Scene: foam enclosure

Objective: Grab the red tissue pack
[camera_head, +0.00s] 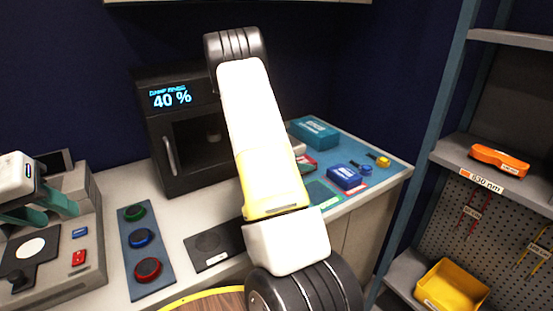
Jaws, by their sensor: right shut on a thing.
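No red tissue pack shows clearly. A small red patch (305,160) on the blue mat (378,150) is partly covered by my right arm; I cannot tell whether it is a pack or a printed marking. My right arm rises through the middle of the view, and its gripper is hidden.
A teal box (314,133) and a blue pack (345,177) sit on the mat. A black oven-like box (182,172) reads 40 %. A button panel (145,255) stands at front. Shelves at right hold an orange tool (498,160) and a yellow bin (452,288).

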